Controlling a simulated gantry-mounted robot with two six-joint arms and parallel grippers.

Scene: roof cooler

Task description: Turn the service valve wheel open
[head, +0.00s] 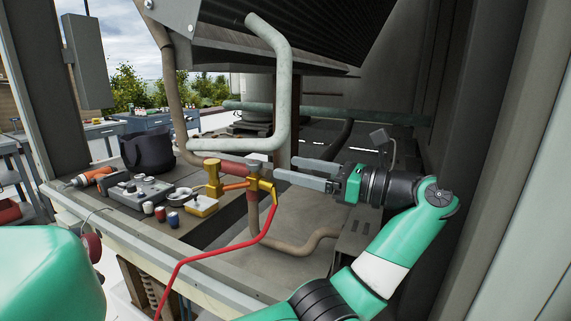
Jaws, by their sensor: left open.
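A brass valve fitting (253,168) sits on the copper-red pipe (234,167) near the middle of the head view. A second yellow-orange fitting (213,177) stands to its left. A yellow clip (274,192) with a red hose hangs at the right fitting. I cannot clearly make out a round wheel; it may be edge-on or hidden. My left gripper (284,167) points left from the right side, its two grey fingers apart. The fingertips are close to the right of the brass fitting; I cannot tell whether they touch. My right gripper is not in view.
A red hose (215,251) runs down to the front. A grey pipe (284,90) bends above the fittings. A wall closes off the right.

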